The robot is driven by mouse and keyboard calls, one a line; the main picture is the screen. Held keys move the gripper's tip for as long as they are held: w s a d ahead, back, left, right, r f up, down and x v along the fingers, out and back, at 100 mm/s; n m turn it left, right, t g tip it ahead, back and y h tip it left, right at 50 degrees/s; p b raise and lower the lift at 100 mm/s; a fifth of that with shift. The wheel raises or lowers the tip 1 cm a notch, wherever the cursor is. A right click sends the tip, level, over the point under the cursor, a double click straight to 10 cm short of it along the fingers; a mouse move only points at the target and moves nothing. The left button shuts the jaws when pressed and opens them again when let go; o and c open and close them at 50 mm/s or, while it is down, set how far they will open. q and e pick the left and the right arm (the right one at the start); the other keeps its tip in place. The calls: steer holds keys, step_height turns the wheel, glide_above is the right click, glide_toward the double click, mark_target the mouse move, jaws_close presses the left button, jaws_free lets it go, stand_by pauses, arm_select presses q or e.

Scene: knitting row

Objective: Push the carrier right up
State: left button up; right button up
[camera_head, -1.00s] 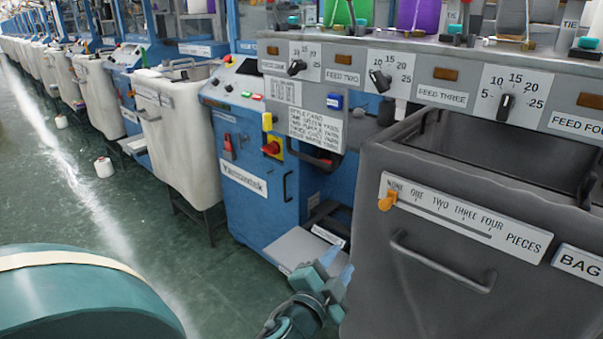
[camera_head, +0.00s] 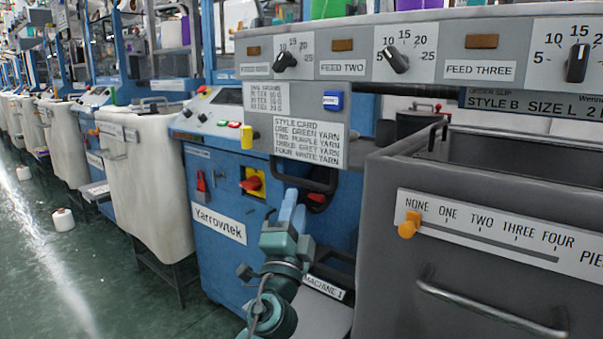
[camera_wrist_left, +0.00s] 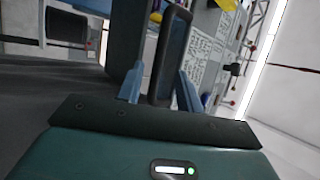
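The carrier appears to be the grey plate with the style card (camera_head: 309,141), on the front of the blue knitting machine (camera_head: 222,208). A dark loop handle (camera_head: 325,180) hangs from its lower edge. My left gripper (camera_head: 293,211) is just below and in front of this handle, fingers pointing up. In the left wrist view, the two blue fingers (camera_wrist_left: 160,88) are apart and the dark handle (camera_wrist_left: 171,55) shows between them. I cannot tell whether they touch it. My right gripper is not in view.
A dark grey bin (camera_head: 375,240) with an orange slider (camera_head: 409,226) stands close at right. A red switch (camera_head: 251,183) is left of the handle. A white bin (camera_head: 150,190) stands further left.

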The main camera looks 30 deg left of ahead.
mark_target(300, 185)
arm_select(q)
steer(key=x, duration=0.8)
steer(key=shift+w+a+r+p, duration=0.2)
steer(key=shift+w+p, duration=0.1)
steer(key=shift+p, duration=0.1)
steer(key=shift+c, duration=0.6)
jaws_close()
